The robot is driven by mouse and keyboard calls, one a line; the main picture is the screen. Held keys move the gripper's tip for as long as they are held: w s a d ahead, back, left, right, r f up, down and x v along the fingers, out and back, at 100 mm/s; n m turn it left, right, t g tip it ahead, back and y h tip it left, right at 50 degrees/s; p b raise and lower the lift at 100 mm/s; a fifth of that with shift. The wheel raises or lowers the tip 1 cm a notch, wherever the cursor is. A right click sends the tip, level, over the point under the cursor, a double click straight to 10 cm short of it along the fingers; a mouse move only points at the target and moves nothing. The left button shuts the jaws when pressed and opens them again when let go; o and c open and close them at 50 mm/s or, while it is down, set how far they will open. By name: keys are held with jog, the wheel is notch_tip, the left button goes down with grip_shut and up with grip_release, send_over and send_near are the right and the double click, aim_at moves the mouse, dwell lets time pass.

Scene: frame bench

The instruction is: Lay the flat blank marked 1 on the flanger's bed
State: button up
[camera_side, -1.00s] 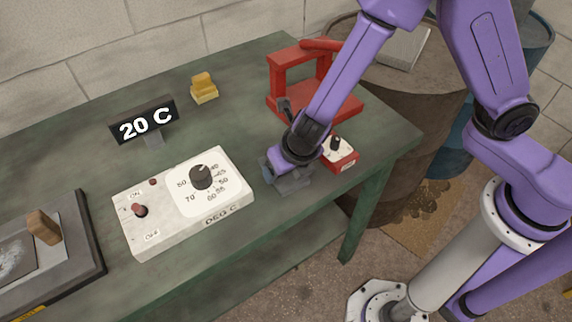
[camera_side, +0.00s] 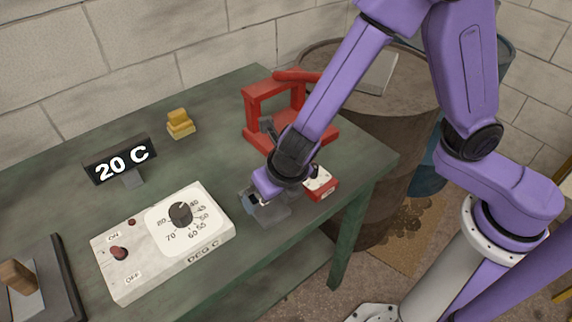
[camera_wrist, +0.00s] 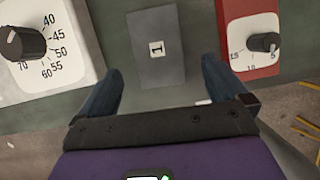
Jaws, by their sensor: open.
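The flat blank marked 1 (camera_wrist: 157,45) is a dark grey rectangular plate with a small white label, lying on the green bench. In the side view its grey edge (camera_side: 275,214) shows under my gripper (camera_side: 262,200). In the wrist view my gripper (camera_wrist: 162,72) is open, its two blue fingers apart on either side of the blank's near end. I cannot tell whether they touch it. A red frame with a red top handle (camera_side: 250,115), apparently the flanger, stands behind my gripper; my arm hides part of its bed.
A white dial box (camera_side: 165,245), also in the wrist view (camera_wrist: 45,65), stands left of the blank. A red dial box (camera_side: 325,188) stands close on its right. A "20 C" display (camera_side: 120,162), a yellow block (camera_side: 180,124) and a dark plate device (camera_side: 55,270) are further left.

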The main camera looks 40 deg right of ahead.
jog(key=v, duration=1.2)
jog(key=shift+r, duration=0.15)
jog(key=s+d+m+g, duration=0.1)
jog(key=s+d+m, duration=0.1)
jog(key=d+m, duration=0.3)
jog(key=s+d+m+g, duration=0.1)
jog(key=s+d+m, duration=0.1)
jog(key=d+m, duration=0.4)
jog(key=shift+s+d+m, duration=0.3)
jog(key=shift+d, duration=0.65)
jog(key=s+d+m+g, duration=0.1)
jog(key=s+d+m, duration=0.3)
jog(key=m, duration=0.1)
jog(key=s+d+m+g, duration=0.1)
jog(key=s+d+m, duration=0.4)
jog(key=m, duration=0.1)
jog(key=shift+y, duration=0.3)
